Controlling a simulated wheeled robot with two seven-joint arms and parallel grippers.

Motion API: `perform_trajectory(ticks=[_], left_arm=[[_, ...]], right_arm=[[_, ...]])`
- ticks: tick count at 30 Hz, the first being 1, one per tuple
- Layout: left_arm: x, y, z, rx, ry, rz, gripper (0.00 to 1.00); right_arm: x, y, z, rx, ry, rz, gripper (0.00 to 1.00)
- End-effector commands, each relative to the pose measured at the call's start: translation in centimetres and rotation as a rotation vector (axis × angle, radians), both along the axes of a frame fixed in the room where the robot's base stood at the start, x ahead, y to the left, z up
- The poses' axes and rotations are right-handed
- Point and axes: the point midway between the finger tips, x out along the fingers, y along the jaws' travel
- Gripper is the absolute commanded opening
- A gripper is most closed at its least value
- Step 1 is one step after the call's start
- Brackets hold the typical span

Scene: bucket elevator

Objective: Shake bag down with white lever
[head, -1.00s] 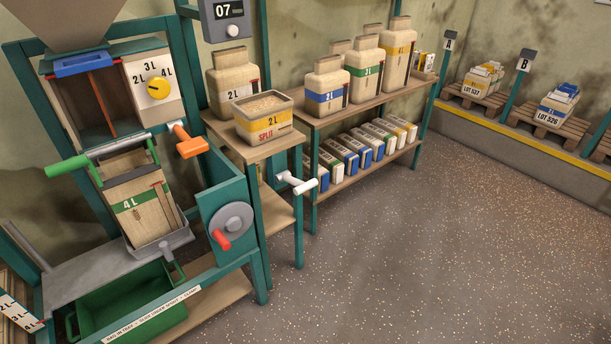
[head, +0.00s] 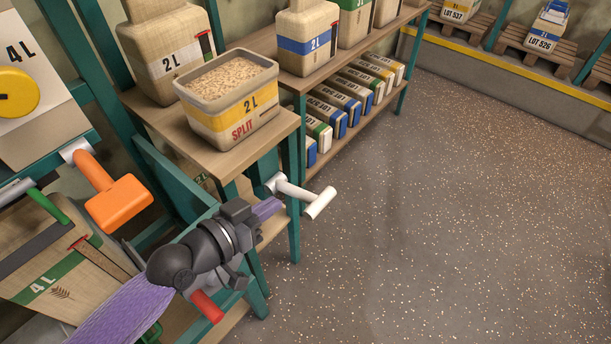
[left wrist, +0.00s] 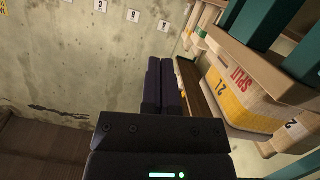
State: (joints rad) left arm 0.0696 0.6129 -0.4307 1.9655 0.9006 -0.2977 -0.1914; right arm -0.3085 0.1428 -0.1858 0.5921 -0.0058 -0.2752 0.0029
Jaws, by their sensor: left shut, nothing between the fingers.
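The white lever (head: 307,198) sticks out from the side of the frame below the shelf with the split tub, its crossbar handle pointing to the right. A tan 4L bag (head: 55,288) with a green band hangs at the lower left, partly cut off by the picture's edge. My left gripper (head: 268,208) is shut and empty, its fingertips close to the left of the lever. I cannot tell whether they touch it. In the left wrist view the shut fingers (left wrist: 162,86) show, and the lever is not visible. My right gripper is not in view.
An orange lever (head: 118,202) and a red handle (head: 207,306) are near my left arm. An open tub of grain (head: 235,115) marked 2L SPLIT stands on the wooden shelf above. The floor to the right is clear.

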Motion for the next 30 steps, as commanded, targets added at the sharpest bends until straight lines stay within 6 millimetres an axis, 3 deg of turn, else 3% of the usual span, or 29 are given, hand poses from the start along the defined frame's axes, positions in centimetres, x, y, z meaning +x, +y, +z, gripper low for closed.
perform_trajectory(ticks=[11, 24, 27, 30], left_arm=[[0.9, -0.6, -0.4, 0.0, 0.0, 0.003, 0.0], [7.9, -6.4, -3.0, -0.002, 0.004, 0.002, 0.0], [7.4, -6.4, -5.1, 0.002, 0.008, 0.002, 0.0], [7.2, -6.6, -6.0, 0.002, 0.005, 0.002, 0.0]], right_arm=[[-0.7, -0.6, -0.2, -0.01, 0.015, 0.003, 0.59], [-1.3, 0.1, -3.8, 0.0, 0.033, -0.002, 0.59], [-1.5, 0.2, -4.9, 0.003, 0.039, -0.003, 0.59], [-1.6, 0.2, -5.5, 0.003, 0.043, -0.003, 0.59]])
